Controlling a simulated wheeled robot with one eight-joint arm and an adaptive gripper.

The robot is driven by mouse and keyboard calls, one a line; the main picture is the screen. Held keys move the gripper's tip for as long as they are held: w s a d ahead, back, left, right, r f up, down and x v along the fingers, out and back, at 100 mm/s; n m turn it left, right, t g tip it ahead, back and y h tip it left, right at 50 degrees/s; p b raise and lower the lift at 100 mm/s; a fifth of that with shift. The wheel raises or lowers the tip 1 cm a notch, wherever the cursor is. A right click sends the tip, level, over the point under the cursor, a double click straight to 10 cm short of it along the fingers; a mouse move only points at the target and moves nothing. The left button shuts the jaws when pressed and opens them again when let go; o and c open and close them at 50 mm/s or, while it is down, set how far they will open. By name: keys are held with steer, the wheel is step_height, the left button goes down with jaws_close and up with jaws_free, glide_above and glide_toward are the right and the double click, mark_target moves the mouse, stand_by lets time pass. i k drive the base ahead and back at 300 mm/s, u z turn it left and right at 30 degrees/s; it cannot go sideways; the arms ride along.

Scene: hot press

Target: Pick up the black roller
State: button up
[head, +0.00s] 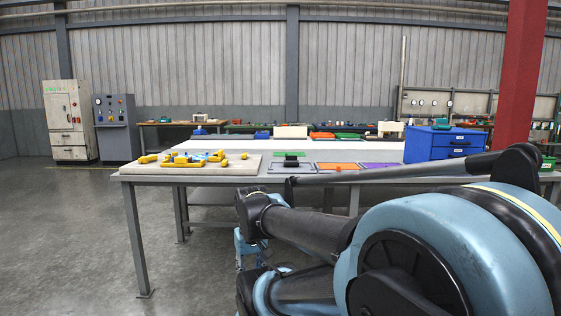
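A small dark object (291,163), which may be the black roller, lies on a grey panel (275,169) near the middle of the table's front edge. A small green piece is just behind it. They are too small to make out clearly. My arm fills the lower right of the head view. Its far end, with what looks like my gripper (246,248), hangs below and in front of the table edge, apart from the dark object. The fingers are too small and partly hidden to show their opening.
The long grey table (230,175) spans the middle. A pale board (137,168) with several yellow pieces lies at left. Orange (338,166) and purple panels lie right of the grey one. A blue drawer box (440,143) stands at right. Floor at left is clear.

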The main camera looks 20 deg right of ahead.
mark_target(289, 158)
steer(key=z, duration=0.3)
steer(key=i, duration=1.05)
steer(key=z, duration=1)
steer(key=i, duration=0.65)
steer(key=z, duration=0.45)
